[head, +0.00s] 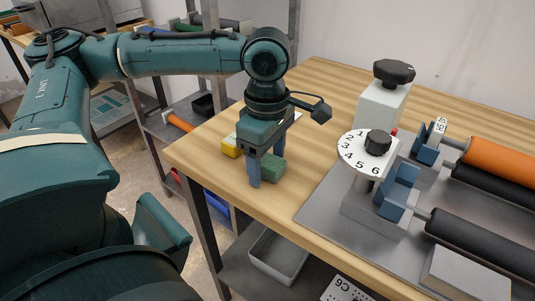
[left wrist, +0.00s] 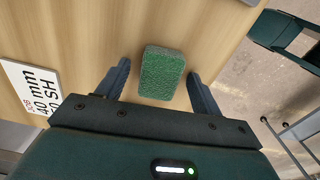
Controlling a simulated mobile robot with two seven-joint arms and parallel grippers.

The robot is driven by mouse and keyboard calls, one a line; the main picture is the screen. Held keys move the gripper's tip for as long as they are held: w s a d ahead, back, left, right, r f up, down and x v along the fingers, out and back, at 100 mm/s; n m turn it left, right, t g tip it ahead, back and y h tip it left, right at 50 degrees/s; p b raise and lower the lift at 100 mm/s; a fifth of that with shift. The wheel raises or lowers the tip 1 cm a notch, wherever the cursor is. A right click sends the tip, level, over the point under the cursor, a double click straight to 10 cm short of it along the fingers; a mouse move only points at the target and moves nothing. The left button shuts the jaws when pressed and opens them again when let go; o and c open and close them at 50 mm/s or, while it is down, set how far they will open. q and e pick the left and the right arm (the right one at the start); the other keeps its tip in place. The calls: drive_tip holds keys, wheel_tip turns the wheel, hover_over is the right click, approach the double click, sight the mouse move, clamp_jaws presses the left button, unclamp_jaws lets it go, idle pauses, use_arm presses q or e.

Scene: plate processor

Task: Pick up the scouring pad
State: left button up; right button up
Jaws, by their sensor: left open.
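The green scouring pad (head: 272,167) lies on the wooden table near its left front edge. In the left wrist view the pad (left wrist: 161,73) sits between the two blue fingers, with a gap on each side. My left gripper (head: 262,182) points down over the pad and is open. In the left wrist view the left gripper (left wrist: 158,88) holds nothing. In the head view the gripper hides part of the pad. My right gripper is not in view.
A yellow block (head: 230,148) lies just left of the gripper. The plate processor (head: 385,150), with its numbered dial and rollers, stands to the right on a grey plate. A printed card (left wrist: 30,88) lies near the pad. The table edge is close.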

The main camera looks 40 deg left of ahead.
sight(268, 160)
use_arm(q)
drive_tip(key=c, duration=1.1)
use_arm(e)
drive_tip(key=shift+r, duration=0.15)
